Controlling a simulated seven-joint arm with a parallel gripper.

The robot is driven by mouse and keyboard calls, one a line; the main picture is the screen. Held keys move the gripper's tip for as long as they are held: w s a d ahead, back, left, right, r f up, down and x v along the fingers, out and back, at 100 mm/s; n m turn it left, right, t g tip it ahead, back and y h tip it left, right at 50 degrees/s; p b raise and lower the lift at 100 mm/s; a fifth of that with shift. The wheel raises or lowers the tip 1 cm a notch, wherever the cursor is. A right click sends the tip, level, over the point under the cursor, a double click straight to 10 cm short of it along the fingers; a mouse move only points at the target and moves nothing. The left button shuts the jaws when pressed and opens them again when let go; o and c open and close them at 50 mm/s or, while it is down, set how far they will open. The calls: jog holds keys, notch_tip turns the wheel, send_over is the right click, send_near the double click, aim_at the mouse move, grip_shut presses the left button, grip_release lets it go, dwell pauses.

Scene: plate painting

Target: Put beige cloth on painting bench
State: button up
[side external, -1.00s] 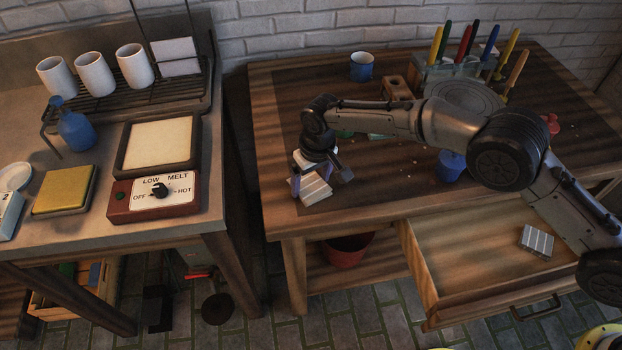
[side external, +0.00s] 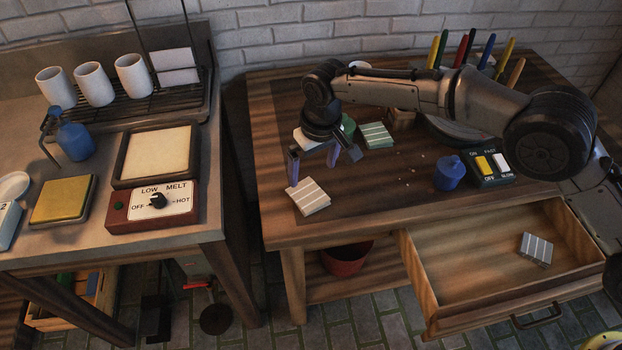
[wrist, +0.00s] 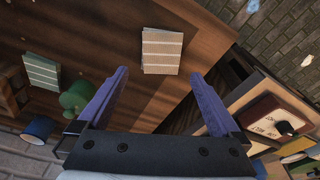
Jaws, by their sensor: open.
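The beige cloth (side external: 308,196), a folded square with pale stripes, lies flat on the left front part of the wooden painting bench (side external: 375,225), near its edge. It also shows in the wrist view (wrist: 162,50), ahead of the fingers. My gripper (side external: 318,163) is open and empty, raised above and slightly behind the cloth, with its purple fingers apart and clear of it. Both fingers also frame the wrist view (wrist: 159,75).
A green striped cloth (side external: 376,135) lies farther back on the bench. A grey striped cloth (side external: 536,250) lies in the open drawer (side external: 470,275). A blue pot (side external: 449,173) and a switch box (side external: 491,168) stand at right. A gap separates the left counter (side external: 75,235).

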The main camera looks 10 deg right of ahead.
jog(key=r, duration=0.3)
jog(key=shift+s, duration=0.25)
